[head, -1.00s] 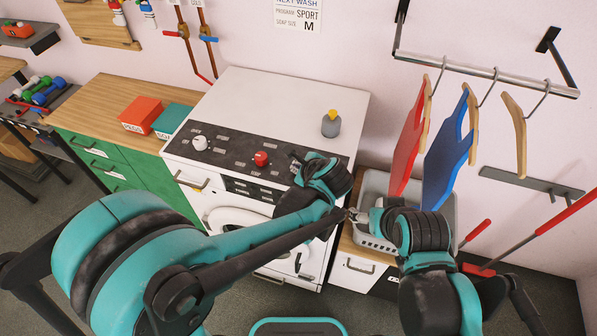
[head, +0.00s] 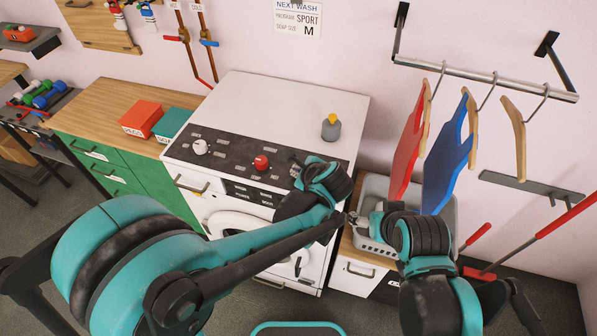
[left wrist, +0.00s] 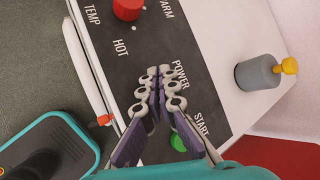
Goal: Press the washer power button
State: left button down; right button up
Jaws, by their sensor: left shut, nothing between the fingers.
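The washer (head: 285,105) is white with a dark control panel (head: 225,150); the panel (left wrist: 110,65) also shows in the left wrist view. My left gripper (left wrist: 157,72) is shut and empty, its fingertips over the panel beside the POWER label (left wrist: 181,75). In the head view the left gripper (head: 296,164) is at the panel's right end. The power button is not visible; the fingers may cover it. I cannot tell whether the fingertips touch the panel. A green button (left wrist: 180,143) sits near the START label. My right gripper (head: 352,218) is right of the washer, its fingers unclear.
A red knob (head: 261,162) and a white knob (head: 200,147) stand up from the panel. A grey bottle with a yellow cap (head: 331,129) stands on the washer top. A grey basket (head: 375,185) is to the right, below hanging boards.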

pick_arm(q)
jog(key=shift+f, duration=0.1)
jog(key=shift+f+b, duration=0.4)
jog(key=shift+b, duration=0.1)
jog(key=shift+r, duration=0.1)
jog(key=shift+r+p, duration=0.35)
jog(key=shift+r, duration=0.05)
dwell(0.3)
notch_tip(320, 180, up, 6)
jog(key=p, duration=0.4)
dwell(0.5)
